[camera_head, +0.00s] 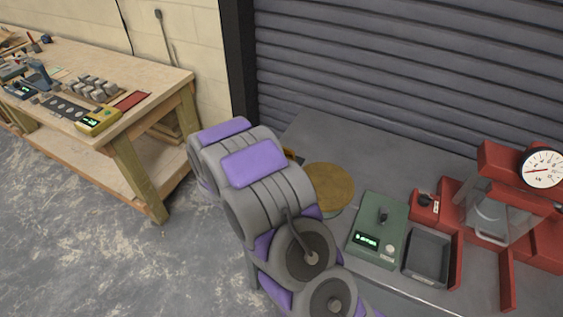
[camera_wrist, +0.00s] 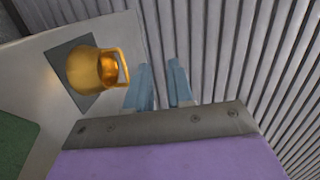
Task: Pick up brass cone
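The brass cone (camera_wrist: 88,70) shows in the wrist view as a shiny golden, flared body with a loop handle on its right side. It is on a dark grey square (camera_wrist: 70,52) on the bench. My gripper (camera_wrist: 160,75) has two bluish fingers with a clear gap between them and nothing held. The cone is left of the fingers in this view, apart from them. In the head view, my arm hides the gripper and most of that spot; a small golden bit (camera_head: 289,154) beside the arm may be the cone.
The grey bench (camera_head: 375,150) holds a round brass disc (camera_head: 332,183), a green scale (camera_head: 368,222), a dark tray (camera_head: 428,255) and a red press with a dial (camera_head: 510,155). A ribbed shutter (camera_head: 400,70) stands behind. A wooden workbench (camera_head: 150,85) is at left.

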